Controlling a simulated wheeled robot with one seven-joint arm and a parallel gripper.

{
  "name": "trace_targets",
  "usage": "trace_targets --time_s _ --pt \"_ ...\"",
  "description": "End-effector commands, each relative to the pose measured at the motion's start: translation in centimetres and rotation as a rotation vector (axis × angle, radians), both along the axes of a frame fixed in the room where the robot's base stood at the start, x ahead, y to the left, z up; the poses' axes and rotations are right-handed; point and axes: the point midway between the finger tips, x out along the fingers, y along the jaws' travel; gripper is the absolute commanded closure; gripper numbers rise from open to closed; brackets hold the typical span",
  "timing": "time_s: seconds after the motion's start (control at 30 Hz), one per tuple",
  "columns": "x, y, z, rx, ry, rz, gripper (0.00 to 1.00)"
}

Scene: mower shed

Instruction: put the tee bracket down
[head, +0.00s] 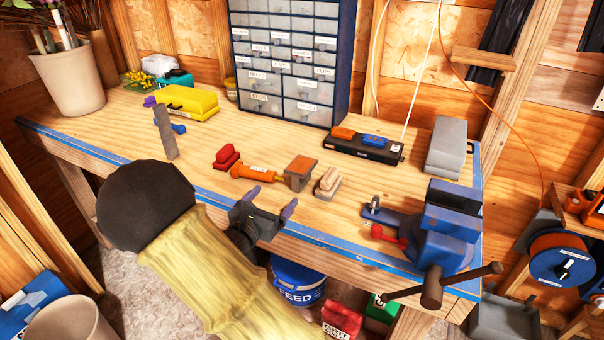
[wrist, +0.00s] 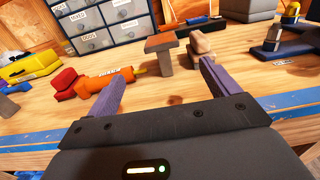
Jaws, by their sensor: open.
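The tee bracket seems to be the tee-shaped piece (head: 300,169) with a flat rust-brown top on a grey stem. It stands upright on the workbench (head: 340,215), right of an orange tool, and also shows in the wrist view (wrist: 161,44). My gripper (head: 267,203) is at the bench's front edge, nearer to me than the bracket. Its two purple fingers are spread wide with nothing between them, as the wrist view (wrist: 163,76) also shows. In that view the bracket stands beyond the fingertips, apart from them. The foot of its stem shows on the wood.
Close by the bracket are the orange tool (head: 254,173), a red block (head: 227,157) and a tan wooden block (head: 327,183). A blue vise (head: 445,225) stands at the right front. A grey upright bar (head: 165,132) stands left. Drawers (head: 285,60) are behind.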

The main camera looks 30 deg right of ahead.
Motion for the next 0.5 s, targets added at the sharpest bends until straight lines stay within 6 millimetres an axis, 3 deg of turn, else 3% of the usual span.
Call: trace_targets --time_s 0.5 --pt "5.4 -7.3 0.1 -0.001 0.001 -0.004 0.13"
